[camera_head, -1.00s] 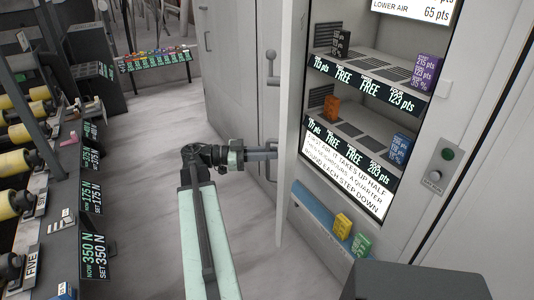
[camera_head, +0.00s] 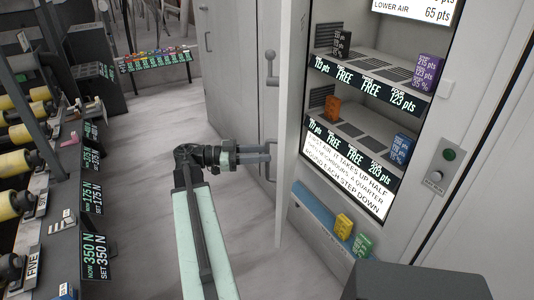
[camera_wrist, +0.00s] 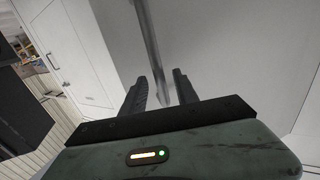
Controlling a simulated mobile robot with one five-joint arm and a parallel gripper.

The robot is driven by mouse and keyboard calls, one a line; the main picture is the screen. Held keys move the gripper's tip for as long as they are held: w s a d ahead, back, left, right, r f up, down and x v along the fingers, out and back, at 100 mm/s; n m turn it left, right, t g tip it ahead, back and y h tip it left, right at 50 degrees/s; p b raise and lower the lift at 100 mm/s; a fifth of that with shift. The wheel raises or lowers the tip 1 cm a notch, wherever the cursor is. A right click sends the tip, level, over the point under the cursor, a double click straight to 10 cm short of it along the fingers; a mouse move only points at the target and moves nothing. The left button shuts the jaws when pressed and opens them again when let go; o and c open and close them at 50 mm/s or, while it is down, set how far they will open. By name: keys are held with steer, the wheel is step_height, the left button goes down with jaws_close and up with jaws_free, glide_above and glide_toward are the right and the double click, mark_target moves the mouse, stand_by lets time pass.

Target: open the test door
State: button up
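A tall pale door panel (camera_head: 235,75) stands left of the lit shelf cabinet; I cannot tell if it is the test door. Grey handle parts show on it, an upper one (camera_head: 271,68) and a lower one (camera_head: 270,172). My gripper (camera_head: 268,152) is level with the lower handle, its two fingers apart and pointing right. In the wrist view a grey bar (camera_wrist: 148,45) comes down to between the open fingers of my gripper (camera_wrist: 160,85). I see a gap on both sides of it; contact cannot be told.
A dark rack with yellow rollers (camera_head: 15,162) stands at the left. Grey floor (camera_head: 135,180) is clear between rack and door.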

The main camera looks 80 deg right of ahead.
steer(key=v, duration=0.5)
steer(key=shift+w+a, duration=0.15)
steer(key=shift+w, duration=0.2)
